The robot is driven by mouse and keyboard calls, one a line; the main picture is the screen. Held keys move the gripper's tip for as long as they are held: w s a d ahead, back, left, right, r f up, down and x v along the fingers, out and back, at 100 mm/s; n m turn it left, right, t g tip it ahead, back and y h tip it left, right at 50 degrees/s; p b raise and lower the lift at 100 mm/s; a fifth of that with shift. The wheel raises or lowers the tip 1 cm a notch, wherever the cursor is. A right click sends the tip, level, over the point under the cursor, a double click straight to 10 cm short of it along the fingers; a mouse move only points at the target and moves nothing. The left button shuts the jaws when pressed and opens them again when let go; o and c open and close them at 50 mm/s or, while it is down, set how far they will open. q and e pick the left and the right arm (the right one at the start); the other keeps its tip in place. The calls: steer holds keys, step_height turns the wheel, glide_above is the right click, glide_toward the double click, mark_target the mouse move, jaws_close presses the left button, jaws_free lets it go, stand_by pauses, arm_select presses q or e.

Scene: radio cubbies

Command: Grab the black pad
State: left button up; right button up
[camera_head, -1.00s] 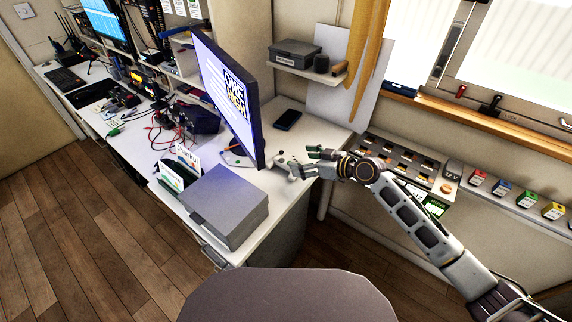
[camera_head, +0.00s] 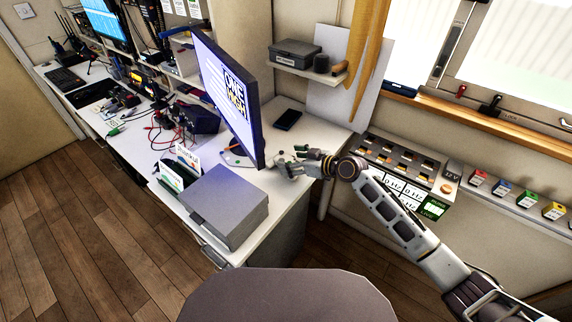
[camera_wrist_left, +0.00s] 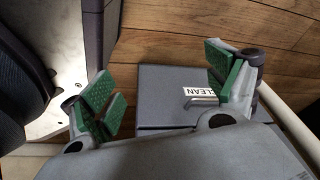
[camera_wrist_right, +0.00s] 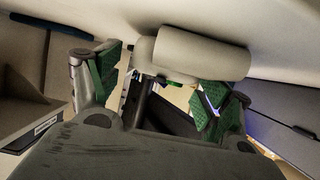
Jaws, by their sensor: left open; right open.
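A flat black pad (camera_head: 287,120) lies on the white desk (camera_head: 312,128), right of the monitor and below the small wall shelf. My right gripper (camera_head: 286,164) is over the desk's right part, in front of the pad and apart from it in the head view. In the right wrist view its green-padded fingers (camera_wrist_right: 160,90) are spread and empty; a dark surface shows between them, but I cannot tell if it is the pad. My left gripper (camera_wrist_left: 160,88) is outside the head view. Its fingers are open, with nothing held.
The monitor (camera_head: 228,95) stands close to the left of my right gripper. A grey box (camera_head: 229,205) is at the desk's front. The wall shelf (camera_head: 292,67) overhangs the back. A grey case labelled CLEAN (camera_wrist_left: 168,88) lies beyond my left fingers. Wood floor shows there.

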steer(key=c, duration=1.2)
arm_select(q)
steer(key=shift+w, duration=0.25)
steer(key=shift+a, duration=0.1)
arm_select(e)
steer(key=shift+r, duration=0.1)
